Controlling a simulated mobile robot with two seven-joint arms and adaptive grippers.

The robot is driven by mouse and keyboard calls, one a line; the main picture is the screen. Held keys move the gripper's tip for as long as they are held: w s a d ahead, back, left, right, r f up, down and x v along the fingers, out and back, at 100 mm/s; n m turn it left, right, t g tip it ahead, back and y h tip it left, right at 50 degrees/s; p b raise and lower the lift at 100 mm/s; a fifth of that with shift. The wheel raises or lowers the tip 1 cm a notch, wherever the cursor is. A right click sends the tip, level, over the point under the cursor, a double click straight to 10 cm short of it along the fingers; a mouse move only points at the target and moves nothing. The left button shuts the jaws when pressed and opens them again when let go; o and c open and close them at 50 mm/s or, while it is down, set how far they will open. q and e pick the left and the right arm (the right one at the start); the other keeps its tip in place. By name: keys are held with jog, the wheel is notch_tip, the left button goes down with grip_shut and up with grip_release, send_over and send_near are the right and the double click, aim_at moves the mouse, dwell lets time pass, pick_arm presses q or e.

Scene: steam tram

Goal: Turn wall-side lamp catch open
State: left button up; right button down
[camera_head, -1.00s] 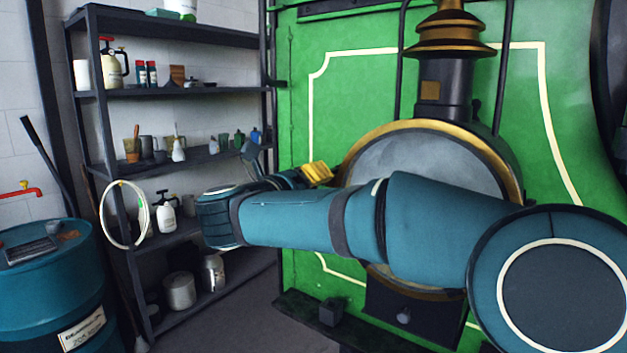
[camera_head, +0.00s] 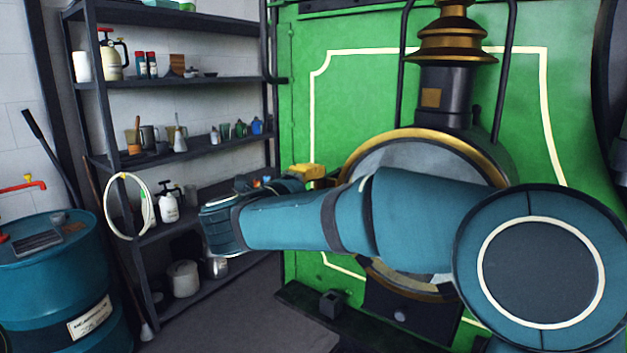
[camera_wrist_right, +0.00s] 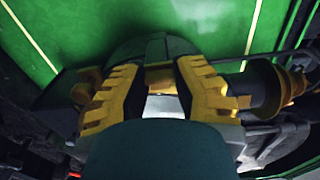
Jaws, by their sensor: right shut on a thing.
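The large round lamp (camera_head: 395,155) has a brass rim and pale glass, and sits on the green tram front. My right arm crosses in front and hides much of it. My right gripper (camera_head: 306,171), with yellow fingers, is at the lamp's left, wall-side edge. In the right wrist view the two yellow fingers of the gripper (camera_wrist_right: 158,70) are shut around a small brass piece, which looks like the lamp catch (camera_wrist_right: 160,79). How far the catch is turned is hard to tell. My left gripper is out of view.
A dark shelf rack (camera_head: 180,84) with bottles and pots stands left of the tram, close behind my right wrist. A blue drum (camera_head: 55,290) stands at the far left. A brass-topped chimney (camera_head: 450,80) rises above the lamp. The floor between rack and tram is clear.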

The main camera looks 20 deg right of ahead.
jog(key=shift+d+r, duration=0.25)
jog(key=c, duration=0.7)
grip_release()
jog(key=shift+w, duration=0.1)
jog(key=shift+o, duration=0.2)
jog(key=shift+d+f, duration=0.1)
jog(key=shift+f, duration=0.1)
jog(key=v, duration=1.2)
